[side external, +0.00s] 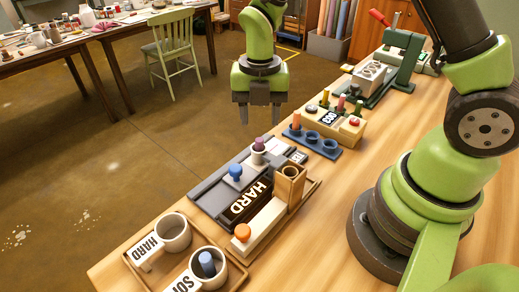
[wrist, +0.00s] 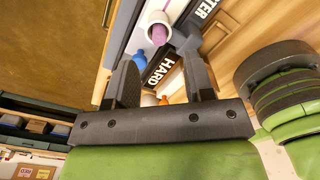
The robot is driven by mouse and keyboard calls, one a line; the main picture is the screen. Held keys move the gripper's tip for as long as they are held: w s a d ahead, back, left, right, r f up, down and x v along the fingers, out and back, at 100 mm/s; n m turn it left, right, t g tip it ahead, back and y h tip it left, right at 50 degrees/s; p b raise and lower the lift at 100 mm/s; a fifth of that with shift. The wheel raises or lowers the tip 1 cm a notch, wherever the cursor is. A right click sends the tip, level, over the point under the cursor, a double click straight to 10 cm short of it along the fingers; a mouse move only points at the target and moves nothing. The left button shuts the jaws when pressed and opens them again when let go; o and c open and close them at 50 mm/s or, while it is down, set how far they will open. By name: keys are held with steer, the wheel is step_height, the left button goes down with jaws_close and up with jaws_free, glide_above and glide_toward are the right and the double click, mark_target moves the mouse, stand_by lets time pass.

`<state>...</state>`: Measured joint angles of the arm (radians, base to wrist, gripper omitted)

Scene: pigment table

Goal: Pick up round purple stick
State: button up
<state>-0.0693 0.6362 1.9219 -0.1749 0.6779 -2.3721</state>
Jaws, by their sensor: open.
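The round purple stick (side external: 259,143) stands upright in a pale round holder (side external: 258,156) on the grey tray (side external: 207,195). In the wrist view the purple stick (wrist: 158,34) shows from above, inside the white ring of its holder (wrist: 150,20), beyond the fingertips. My gripper (side external: 259,114) is open and empty, hanging fingers down above and behind the stick, clear of the table. In the wrist view my gripper (wrist: 161,72) has its two dark fingers spread apart, with nothing between them.
A blue knob (side external: 235,172), a dark HARD block (side external: 250,203), a wooden block with a hole (side external: 290,181) and an orange knob (side external: 242,232) crowd the tray area. A blue rack (side external: 320,146) with an orange stick (side external: 296,118) stands right. Two mugs (side external: 174,232) sit at front left.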

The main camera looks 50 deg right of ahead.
mark_target(259, 139)
step_height(259, 139, down, 6)
steer(key=shift+r, duration=0.1)
jaws_close()
